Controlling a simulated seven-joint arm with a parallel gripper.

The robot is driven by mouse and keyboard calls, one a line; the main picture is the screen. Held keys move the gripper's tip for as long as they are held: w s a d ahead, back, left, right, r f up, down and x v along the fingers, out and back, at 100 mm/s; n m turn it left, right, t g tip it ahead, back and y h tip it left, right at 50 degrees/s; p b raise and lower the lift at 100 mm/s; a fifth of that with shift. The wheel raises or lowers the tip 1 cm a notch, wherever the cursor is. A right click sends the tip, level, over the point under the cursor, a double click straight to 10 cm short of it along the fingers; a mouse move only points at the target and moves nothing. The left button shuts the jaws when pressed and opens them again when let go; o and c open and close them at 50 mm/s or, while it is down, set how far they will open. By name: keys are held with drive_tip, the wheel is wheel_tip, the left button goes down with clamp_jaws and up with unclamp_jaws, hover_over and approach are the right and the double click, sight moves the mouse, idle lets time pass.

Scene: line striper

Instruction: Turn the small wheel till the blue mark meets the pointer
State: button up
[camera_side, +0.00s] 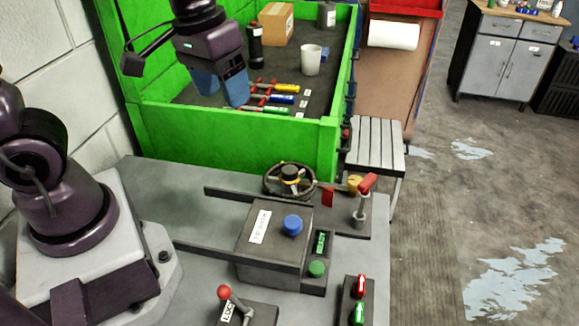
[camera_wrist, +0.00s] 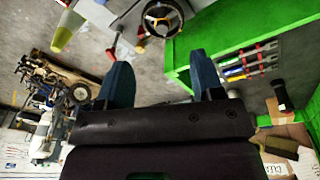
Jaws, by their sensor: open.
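I cannot make out a blue mark on the wheel. My gripper (camera_side: 219,92) has blue fingers, spread open and empty, above the green bin, up and left of the wheel. In the wrist view the gripper (camera_wrist: 165,80) points toward the wheel without touching it.
The green bin wall (camera_side: 230,146) stands between my gripper and the wheel. The bin holds a cardboard box (camera_side: 275,24), a white cup (camera_side: 310,60) and colored-handled tools.

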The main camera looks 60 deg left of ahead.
drive_tip(key=w+f+n+g, duration=0.2)
drive_tip(key=w+f+n, duration=0.55)
drive_tip(key=n, duration=1.75)
approach(289, 169)
drive_tip(key=shift+n, duration=0.3)
wheel_tip(289, 169, down, 9)
drive_tip(key=shift+d+f, duration=0.15)
drive_tip(key=shift+f, duration=0.1)
drive_tip(key=c, duration=0.9)
